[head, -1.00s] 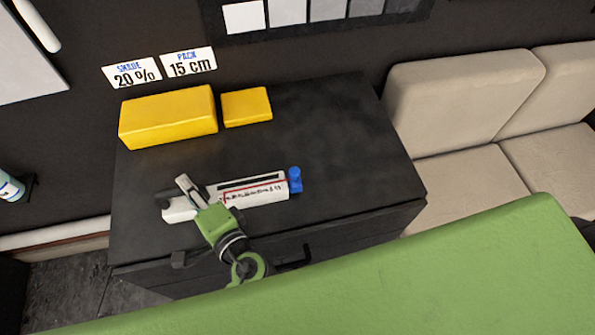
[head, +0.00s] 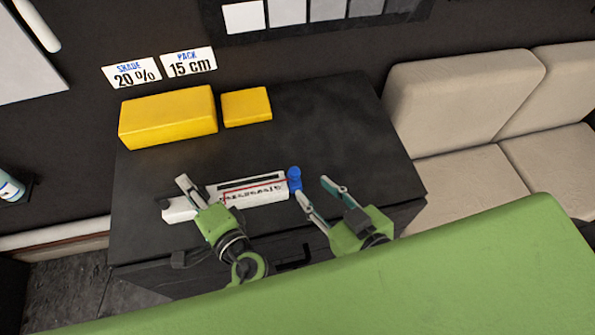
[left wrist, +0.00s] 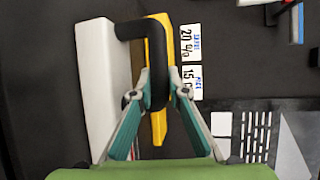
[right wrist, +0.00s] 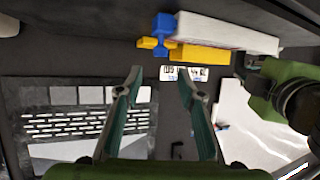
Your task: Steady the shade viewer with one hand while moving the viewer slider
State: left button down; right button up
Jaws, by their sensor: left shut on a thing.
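The white shade viewer (head: 262,194) lies on the dark cabinet top, with a dark slot, a red line and a printed scale on its face. Its blue slider knob (head: 294,178) stands at the right end and also shows in the right wrist view (right wrist: 162,28). My left gripper (head: 190,193) is shut on the black handle (left wrist: 158,70) at the viewer's left end. My right gripper (head: 320,190) is open and empty, its fingers in front of and to the right of the blue knob, apparently not touching it.
Two yellow blocks, a large one (head: 168,117) and a small one (head: 247,107), sit at the back of the cabinet (head: 350,130). Signs reading 20 % (head: 133,74) and 15 cm (head: 188,63) are behind them. A beige sofa (head: 465,95) stands right. The cabinet's right back is clear.

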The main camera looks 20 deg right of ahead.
aim_at(296, 171)
jog(key=x, duration=0.8)
jog(key=shift+w+a+f, duration=0.1)
jog(key=shift+w+f, duration=0.1)
jog(key=shift+w, duration=0.15)
grip_shut()
